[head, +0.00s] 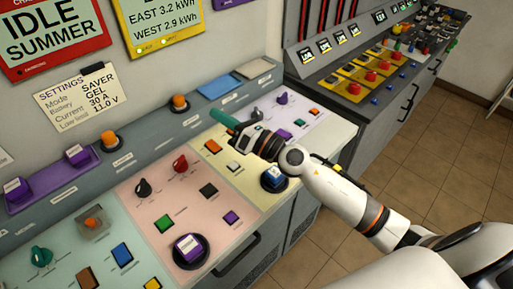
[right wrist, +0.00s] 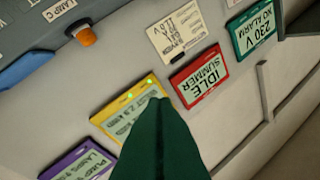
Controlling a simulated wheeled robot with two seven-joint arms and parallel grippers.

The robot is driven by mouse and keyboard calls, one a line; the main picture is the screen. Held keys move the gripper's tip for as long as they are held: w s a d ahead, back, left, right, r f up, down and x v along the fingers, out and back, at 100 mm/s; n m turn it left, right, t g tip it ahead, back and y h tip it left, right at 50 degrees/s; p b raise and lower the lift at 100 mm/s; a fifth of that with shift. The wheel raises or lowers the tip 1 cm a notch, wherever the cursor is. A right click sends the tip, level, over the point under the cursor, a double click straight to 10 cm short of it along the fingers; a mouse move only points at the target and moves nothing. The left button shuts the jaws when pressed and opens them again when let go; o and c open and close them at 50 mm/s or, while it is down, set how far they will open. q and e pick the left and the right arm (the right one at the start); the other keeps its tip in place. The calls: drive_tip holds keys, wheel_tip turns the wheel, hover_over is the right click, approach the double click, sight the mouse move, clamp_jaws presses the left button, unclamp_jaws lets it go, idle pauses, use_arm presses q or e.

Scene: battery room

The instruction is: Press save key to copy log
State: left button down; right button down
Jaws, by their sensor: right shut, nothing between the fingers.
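A sloping control desk (head: 130,175) carries keys and knobs on green, pink, yellow and lilac fields. The small key labels are too small to read, so I cannot tell which one is the save key. An orange key (head: 212,146) and a pale key (head: 232,167) sit on the yellow field, with a blue-capped button (head: 274,177) lower right. My right gripper (head: 222,119) is shut and empty, its green fingers above the back of the yellow field, pointing left toward the wall side. It also shows in the right wrist view (right wrist: 158,112). My left gripper is out of view.
The wall holds a red "IDLE SUMMER" display (head: 50,33), a yellow energy display (head: 162,22) and a settings card (head: 76,97). A second desk (head: 375,75) stands beyond. Tiled floor is clear at right.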

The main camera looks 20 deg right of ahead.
drive_tip(key=w+d+f+n+g+h, duration=0.3)
drive_tip(key=d+f+n+g, duration=0.1)
drive_tip(key=d+f+n, duration=0.1)
drive_tip(key=w+d+f+n+g+h, duration=0.3)
drive_tip(key=d+f+n+g+h, duration=0.1)
drive_tip(key=d+n, duration=0.3)
drive_tip(key=f+n+g, duration=0.1)
drive_tip(key=n, duration=0.1)
drive_tip(key=shift+d+f+n, duration=0.15)
drive_tip(key=shift+d+n, duration=0.2)
drive_tip(key=shift+n, duration=0.05)
drive_tip(key=shift+f, duration=0.1)
wheel_tip(320, 180, down, 8)
drive_tip(key=b, duration=0.4)
drive_tip(key=shift+b, duration=0.4)
drive_tip(key=shift+f, duration=0.35)
drive_tip(key=shift+b, duration=0.3)
drive_tip(key=shift+f+b, duration=0.3)
drive_tip(key=shift+b, duration=0.2)
